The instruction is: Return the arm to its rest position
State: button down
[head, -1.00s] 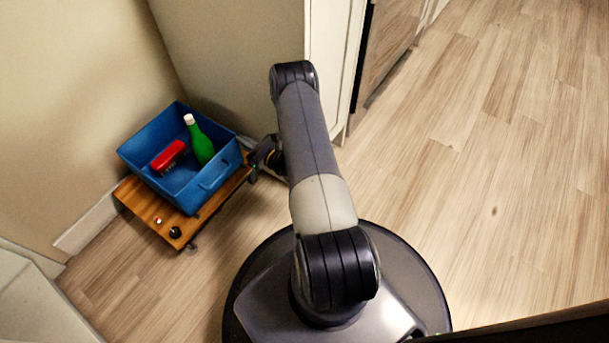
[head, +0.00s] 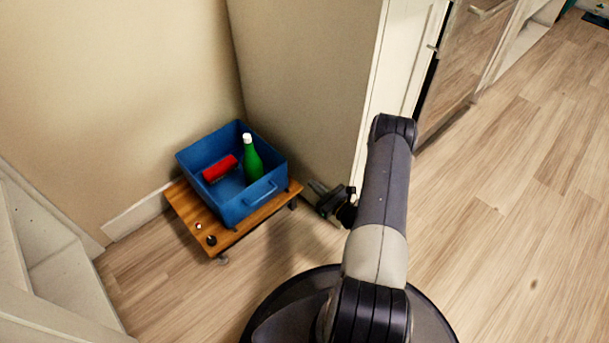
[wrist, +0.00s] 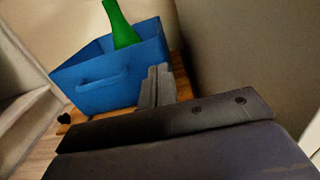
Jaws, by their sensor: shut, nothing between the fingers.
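My gripper (head: 318,188) is to the right of the wooden board, apart from the blue bin, in the head view. Its fingers are together with nothing between them. In the wrist view my gripper (wrist: 156,84) shows in front of the right part of the blue bin. My arm reaches up from my base at the bottom of the head view and bends down behind its upper joint. Part of the wrist is hidden behind the arm link.
A blue bin (head: 233,212) holding a green bottle (head: 252,160) and a red brush-like item (head: 220,168) stands on a low wheeled wooden board (head: 190,206) in the corner. Two small items lie on the board. A cabinet (head: 310,80) stands beside it. The right floor is clear.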

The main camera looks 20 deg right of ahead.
jog(key=shift+v, duration=1.65)
